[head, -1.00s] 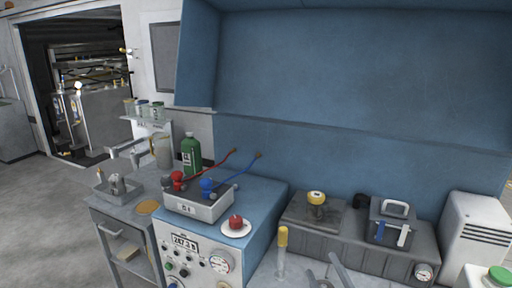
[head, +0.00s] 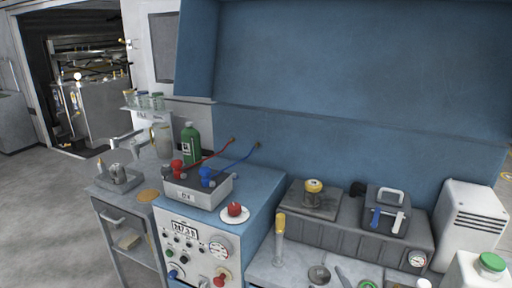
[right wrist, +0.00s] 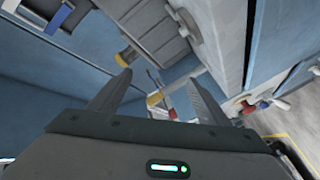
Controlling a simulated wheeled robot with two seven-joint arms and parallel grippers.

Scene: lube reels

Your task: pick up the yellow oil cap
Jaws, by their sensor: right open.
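In the head view a round yellow cap (head: 313,186) sits on a dark plate on the grey block. A second yellow cap (head: 280,217) tops an upright clear tube (head: 279,248) in front of that block. I cannot tell for sure which is the oil cap. In the right wrist view my right gripper (right wrist: 160,77) is open and empty. One yellow piece (right wrist: 127,56) shows just beyond its left fingertip, and another (right wrist: 155,98) shows between the fingers, farther off. Contact with either is not visible. My left gripper is in no view.
A black case (head: 387,208) with a white handle stands on the grey block (head: 340,238). A metal tray (head: 198,190) with red and blue fittings and a plate with a red item (head: 235,211) sit on the blue cabinet. A green-capped jar (head: 490,264) stands at lower right.

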